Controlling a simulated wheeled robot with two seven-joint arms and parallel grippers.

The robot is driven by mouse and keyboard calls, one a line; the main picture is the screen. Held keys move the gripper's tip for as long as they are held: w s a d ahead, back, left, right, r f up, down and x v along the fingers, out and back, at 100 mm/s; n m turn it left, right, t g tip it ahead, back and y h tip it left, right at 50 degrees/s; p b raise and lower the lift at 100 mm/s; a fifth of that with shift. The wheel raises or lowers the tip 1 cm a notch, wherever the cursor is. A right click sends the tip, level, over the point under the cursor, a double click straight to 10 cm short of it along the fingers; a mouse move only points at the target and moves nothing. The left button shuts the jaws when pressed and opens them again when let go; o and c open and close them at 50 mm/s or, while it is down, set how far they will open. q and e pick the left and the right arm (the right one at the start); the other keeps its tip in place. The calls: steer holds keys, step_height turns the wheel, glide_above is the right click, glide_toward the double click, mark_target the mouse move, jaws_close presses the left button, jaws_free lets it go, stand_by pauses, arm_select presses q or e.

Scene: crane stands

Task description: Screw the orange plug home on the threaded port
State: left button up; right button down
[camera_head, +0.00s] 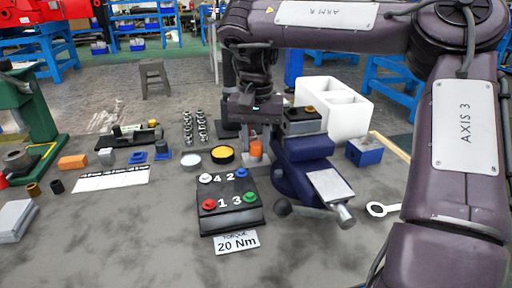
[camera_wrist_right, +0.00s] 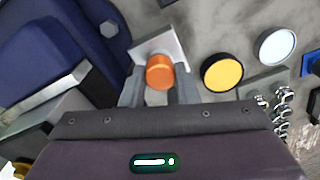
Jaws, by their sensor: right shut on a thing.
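The orange plug (camera_head: 256,150) is between the fingers of my right gripper (camera_head: 255,140), which points down beside the blue vise (camera_head: 298,155). In the right wrist view, the orange plug (camera_wrist_right: 160,72) sits between the fingertips of the right gripper (camera_wrist_right: 160,88), and the gripper is shut on it. A pale grey square plate (camera_wrist_right: 176,40) lies just beyond the plug; I cannot tell whether they touch. A dark block (camera_head: 303,124) with a brass-orange round part on top stands behind the vise. I cannot make out the threaded port. My left gripper is not in view.
A panel with numbered coloured buttons (camera_head: 230,205) and a 20 Nm sign (camera_head: 236,242) stand in front. Yellow (camera_head: 223,155) and pale (camera_head: 191,160) discs lie left of the plug. A white bin (camera_head: 335,110) is behind right.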

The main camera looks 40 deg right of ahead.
steer(key=shift+m, duration=0.5)
steer(key=c, duration=1)
jaws_free()
steer(key=shift+c, duration=0.9)
